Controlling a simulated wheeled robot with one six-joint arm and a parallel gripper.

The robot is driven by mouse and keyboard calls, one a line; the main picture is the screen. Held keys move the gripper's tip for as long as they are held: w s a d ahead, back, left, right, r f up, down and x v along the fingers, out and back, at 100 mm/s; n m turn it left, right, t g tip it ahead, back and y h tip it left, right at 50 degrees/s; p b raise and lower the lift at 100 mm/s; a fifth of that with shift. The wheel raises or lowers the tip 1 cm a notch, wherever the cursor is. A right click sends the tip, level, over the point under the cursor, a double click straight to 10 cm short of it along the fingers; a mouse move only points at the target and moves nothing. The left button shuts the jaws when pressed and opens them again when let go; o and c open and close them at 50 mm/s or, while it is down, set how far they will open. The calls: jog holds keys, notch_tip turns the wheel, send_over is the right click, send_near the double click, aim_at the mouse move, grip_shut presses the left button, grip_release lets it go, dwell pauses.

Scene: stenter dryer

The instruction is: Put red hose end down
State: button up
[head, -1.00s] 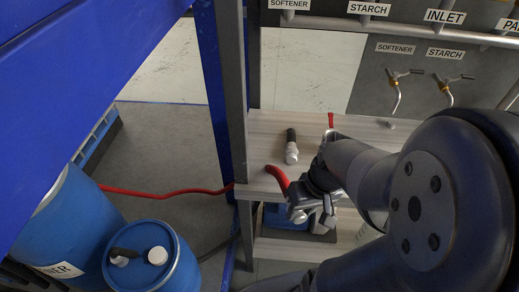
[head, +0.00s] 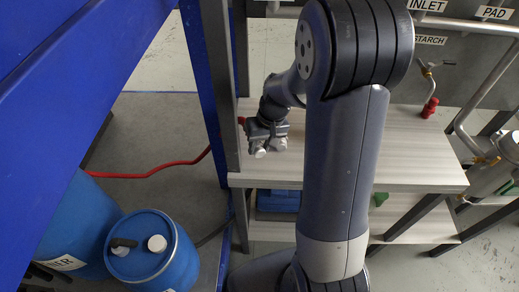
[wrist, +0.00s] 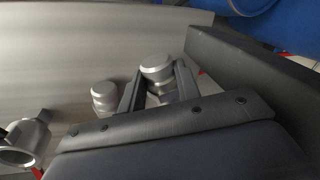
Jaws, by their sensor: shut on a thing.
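My gripper (head: 266,138) is low over the left end of the pale wooden shelf (head: 405,155), beside the dark upright post. In the wrist view its dark fingers (wrist: 155,88) are shut on a silver coupling (wrist: 157,68), which appears to be the red hose end. A bit of red (head: 241,120) shows just left of the gripper. A second silver coupling (wrist: 104,95) stands close beside the left finger. In the head view two pale caps show under the gripper. Whether the held end touches the shelf I cannot tell.
The red hose (head: 150,172) runs across the floor at left. Blue drums (head: 153,255) stand at lower left; a dark-handled fitting lies on one lid. A red fitting (head: 430,107) is below the starch tap. The shelf's right part is clear. My arm hides its middle.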

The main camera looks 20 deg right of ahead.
jog(key=shift+d+p+x, duration=0.2)
jog(key=shift+p+x, duration=0.05)
jog(key=shift+x, duration=0.6)
jog(key=shift+d+p+x, duration=0.2)
jog(key=shift+x, duration=0.65)
jog(key=shift+f, duration=0.15)
jog(key=shift+f, duration=0.15)
jog(key=o, duration=1)
jog(key=shift+o, duration=0.2)
jog(key=shift+w+d+r, duration=0.1)
jog(key=shift+r, duration=0.5)
jog(key=b+v, duration=0.1)
jog(key=v, duration=1)
jog(key=shift+r, duration=0.1)
